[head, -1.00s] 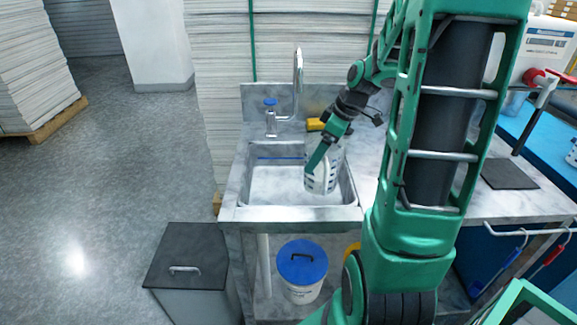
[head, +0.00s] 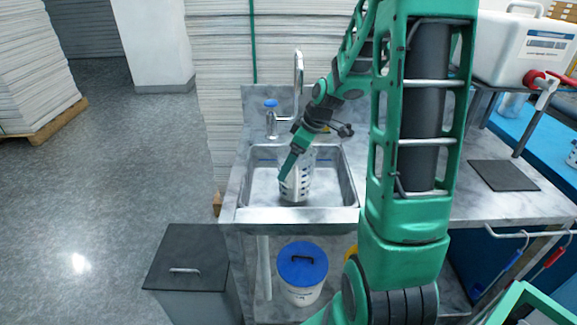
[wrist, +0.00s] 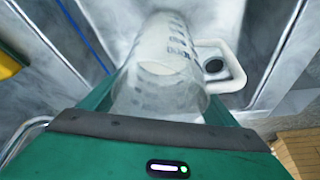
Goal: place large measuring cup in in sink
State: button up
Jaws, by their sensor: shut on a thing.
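The large measuring cup (head: 297,182) is a clear cup with dark markings and a white handle. My gripper (head: 286,176) is shut on the cup. In the wrist view the cup (wrist: 165,65) lies between the green fingers, its handle to the right, with the basin and the dark drain behind it. I cannot tell whether its base touches the basin floor.
A yellow object (wrist: 8,66) shows at the wrist view's left edge. A white bucket with a blue lid (head: 302,265) is below. The counter right of the sink holds a dark mat (head: 502,175).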

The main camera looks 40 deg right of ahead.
jog(key=shift+s+d+f, duration=0.15)
jog(key=shift+f, duration=0.4)
jog(key=o, duration=2)
jog(key=v, duration=1.2)
jog(key=s+a+m+g, duration=0.1)
jog(key=s+m, duration=0.3)
jog(key=s, duration=0.4)
jog(key=s+a+f+m+g+h, duration=0.1)
jog(key=s+m, duration=0.3)
jog(key=s, duration=0.5)
jog(key=s+a+m+g+h, duration=0.1)
jog(key=s+a+m, duration=0.2)
jog(key=s+m, duration=0.2)
jog(key=shift+s+a+f+g, duration=0.1)
jog(key=shift+s+f+g, duration=0.1)
jog(key=shift+s, duration=0.75)
jog(key=shift+s+f+g, duration=0.15)
jog(key=shift+s+g, duration=0.05)
jog(key=shift+s, duration=0.7)
